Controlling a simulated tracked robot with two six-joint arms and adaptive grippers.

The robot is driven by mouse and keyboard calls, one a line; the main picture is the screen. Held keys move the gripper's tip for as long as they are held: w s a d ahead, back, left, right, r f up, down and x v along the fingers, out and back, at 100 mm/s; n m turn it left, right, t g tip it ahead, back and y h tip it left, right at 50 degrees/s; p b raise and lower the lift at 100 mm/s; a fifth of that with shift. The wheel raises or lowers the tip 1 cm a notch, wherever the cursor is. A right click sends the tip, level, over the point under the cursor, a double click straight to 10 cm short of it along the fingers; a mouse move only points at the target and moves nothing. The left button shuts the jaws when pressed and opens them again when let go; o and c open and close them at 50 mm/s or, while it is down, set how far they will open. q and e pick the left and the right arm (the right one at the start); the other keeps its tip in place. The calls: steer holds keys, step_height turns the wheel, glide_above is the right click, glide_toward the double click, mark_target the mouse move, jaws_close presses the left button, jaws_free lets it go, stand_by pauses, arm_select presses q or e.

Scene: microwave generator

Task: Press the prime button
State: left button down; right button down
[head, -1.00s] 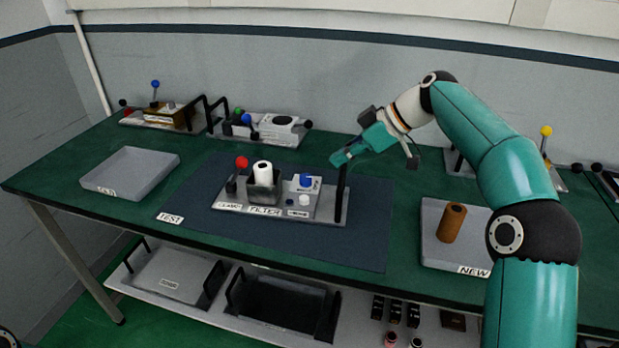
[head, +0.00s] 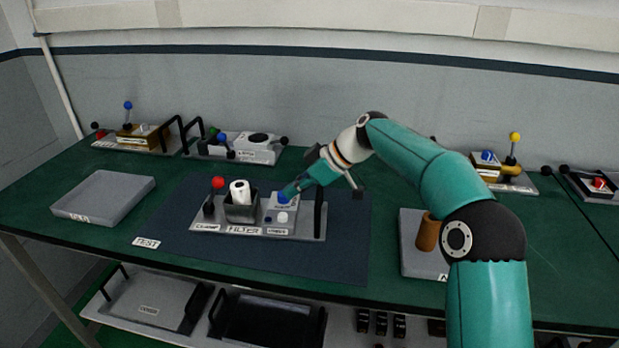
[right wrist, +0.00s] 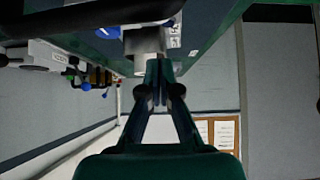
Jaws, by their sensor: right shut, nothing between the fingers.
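The filter fixture (head: 305,231) stands on the dark mat, with labels along its front edge; the one right of FILTER is too small to read surely. It carries a blue knob or button (head: 283,197) on a small raised block and a white round button (head: 282,217) in front of it. My right gripper (head: 287,191) is shut and empty, its tip at the blue part; I cannot tell whether it touches. In the right wrist view, the closed fingertips (right wrist: 158,64) are close to a grey metal part (right wrist: 145,45) of the fixture. My left gripper is out of view.
A red-knobbed clamp lever (head: 218,183) and a white filter (head: 239,190) are on the fixture's left, and a black upright handle (head: 318,213) on its right. A grey tray (head: 104,196) sits left; another tray with a brown cylinder (head: 428,232) is right.

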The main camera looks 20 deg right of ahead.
mark_target(279, 214)
steer(key=f, duration=0.2)
steer(key=a+f, duration=0.1)
steer(key=f, duration=0.1)
steer(key=shift+w+a, duration=0.1)
steer(key=shift+w, duration=0.25)
steer(key=shift+f, duration=0.75)
